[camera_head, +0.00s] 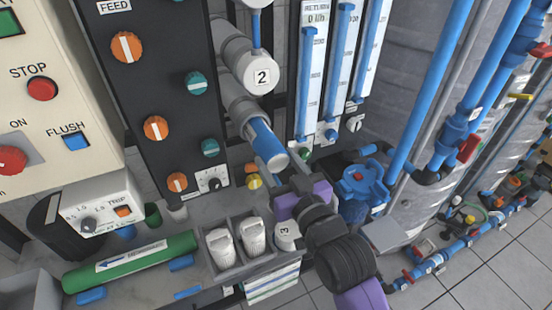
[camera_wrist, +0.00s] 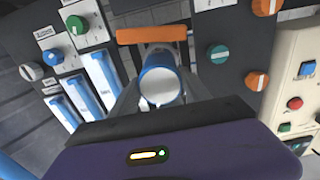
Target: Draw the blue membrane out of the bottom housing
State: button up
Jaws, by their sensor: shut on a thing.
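The bottom housing (camera_head: 240,112) is a grey-white tube below the housing marked 2. The blue membrane (camera_head: 264,138) sticks part way out of its mouth, tilted down toward the right, with a pale round end. In the wrist view the membrane's pale end face (camera_wrist: 160,87) and blue rim sit between my fingers. My gripper (camera_head: 280,170) is at the outer end of the membrane and is shut on it. How far the membrane still reaches inside the housing is hidden.
A white cap marked 3 (camera_head: 287,236) stands on the bench beside a grey tray (camera_head: 228,268) with two white cartridges. A green tube (camera_head: 130,262) lies at left. Flow meters (camera_head: 310,80) and blue pipes (camera_head: 430,90) stand right. An orange bar (camera_wrist: 152,36) shows in the wrist view.

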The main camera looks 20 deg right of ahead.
jog(key=shift+s, duration=0.75)
jog(key=o, duration=1.7)
jog(key=shift+f, duration=0.15)
jog(key=s+b, duration=0.1)
jog(key=s, duration=0.6)
jog(key=shift+s, duration=0.4)
